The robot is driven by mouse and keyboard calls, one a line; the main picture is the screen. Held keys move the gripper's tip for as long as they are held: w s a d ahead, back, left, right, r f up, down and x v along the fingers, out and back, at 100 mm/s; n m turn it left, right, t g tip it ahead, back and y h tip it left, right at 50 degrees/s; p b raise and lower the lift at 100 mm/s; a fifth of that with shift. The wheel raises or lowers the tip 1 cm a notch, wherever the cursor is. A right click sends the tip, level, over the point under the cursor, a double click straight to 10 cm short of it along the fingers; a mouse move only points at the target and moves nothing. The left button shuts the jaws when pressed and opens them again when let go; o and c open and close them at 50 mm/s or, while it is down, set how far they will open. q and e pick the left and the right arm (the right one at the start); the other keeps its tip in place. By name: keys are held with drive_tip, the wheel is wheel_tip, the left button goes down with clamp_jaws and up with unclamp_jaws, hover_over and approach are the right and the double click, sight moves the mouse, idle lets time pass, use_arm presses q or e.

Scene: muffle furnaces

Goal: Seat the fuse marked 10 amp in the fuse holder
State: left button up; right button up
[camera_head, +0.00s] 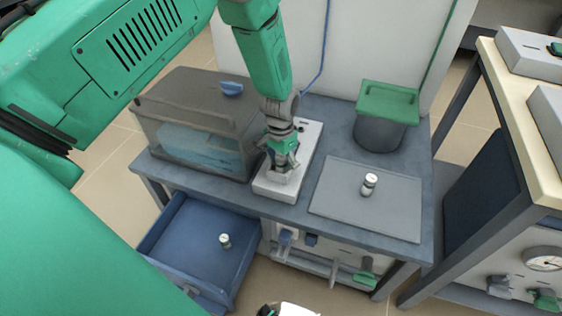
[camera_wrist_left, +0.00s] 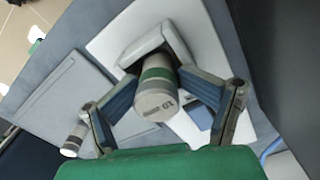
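The fuse marked 10 (camera_wrist_left: 157,95) is a pale cylinder with a green band, its marked end facing the wrist camera. My left gripper (camera_wrist_left: 157,72) has its two fingers closed in on either side of this fuse, seemingly gripping it. In the head view my left gripper (camera_head: 282,163) points down over the white fuse holder unit (camera_head: 266,187) on the bench and mostly hides the fuse. In the wrist view the light holder base (camera_wrist_left: 212,58) lies behind the fuse. Whether the fuse's far end touches the holder is hidden.
Another fuse (camera_head: 369,184) stands on the grey mat (camera_head: 335,200), right of the holder. A further one (camera_head: 224,240) is in the open blue drawer (camera_head: 180,255). A clear lidded box (camera_head: 195,120) stands close left; a green-lidded pot (camera_head: 385,115) stands behind the mat.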

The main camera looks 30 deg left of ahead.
use_arm(q)
drive_tip(key=shift+r, duration=0.15)
wheel_tip(320, 180, up, 12)
drive_tip(key=shift+w+f, duration=0.1)
idle(0.6)
idle(0.4)
